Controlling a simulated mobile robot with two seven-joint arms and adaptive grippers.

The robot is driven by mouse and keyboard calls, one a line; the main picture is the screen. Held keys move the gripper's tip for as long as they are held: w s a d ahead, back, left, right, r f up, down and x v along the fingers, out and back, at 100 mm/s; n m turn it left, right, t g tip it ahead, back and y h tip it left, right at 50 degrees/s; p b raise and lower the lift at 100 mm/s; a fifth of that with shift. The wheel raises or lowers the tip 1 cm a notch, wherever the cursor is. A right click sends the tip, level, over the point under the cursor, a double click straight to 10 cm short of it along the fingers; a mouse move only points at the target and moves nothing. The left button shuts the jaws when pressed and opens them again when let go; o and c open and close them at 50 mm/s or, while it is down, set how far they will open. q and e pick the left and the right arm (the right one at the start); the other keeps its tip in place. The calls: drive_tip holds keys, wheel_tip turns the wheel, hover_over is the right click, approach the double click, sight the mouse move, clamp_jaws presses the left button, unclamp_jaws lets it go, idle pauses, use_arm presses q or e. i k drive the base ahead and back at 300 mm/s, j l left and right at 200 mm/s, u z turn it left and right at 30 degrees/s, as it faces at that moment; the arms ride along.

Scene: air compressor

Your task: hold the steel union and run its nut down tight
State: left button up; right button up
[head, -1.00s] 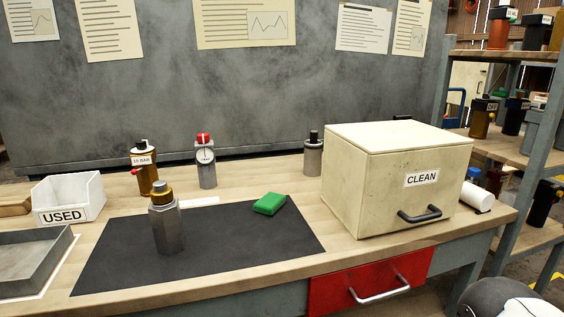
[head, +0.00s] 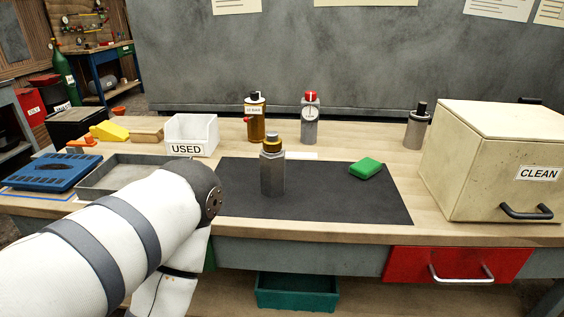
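The steel union (head: 272,175) stands upright on the black mat (head: 340,205), left of the mat's middle. Its body is grey and faceted. The brass-coloured nut (head: 272,141) sits at its top, with a dark cap or stub above it. My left arm reaches in from the lower left and bends down at the elbow in front of the bench, left of the union and apart from it. Neither of my grippers shows in the head view.
A grey metal tray (head: 95,184) and a white USED bin (head: 190,135) lie left of the mat. A cream CLEAN box (head: 480,170) stands at right.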

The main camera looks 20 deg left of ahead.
sight(267, 146)
drive_tip(key=k+j, duration=0.15)
drive_tip(key=j, duration=0.3)
drive_tip(key=k+j, duration=0.1)
drive_tip(key=j, duration=0.3)
drive_tip(key=k+j, duration=0.15)
drive_tip(key=j, duration=0.3)
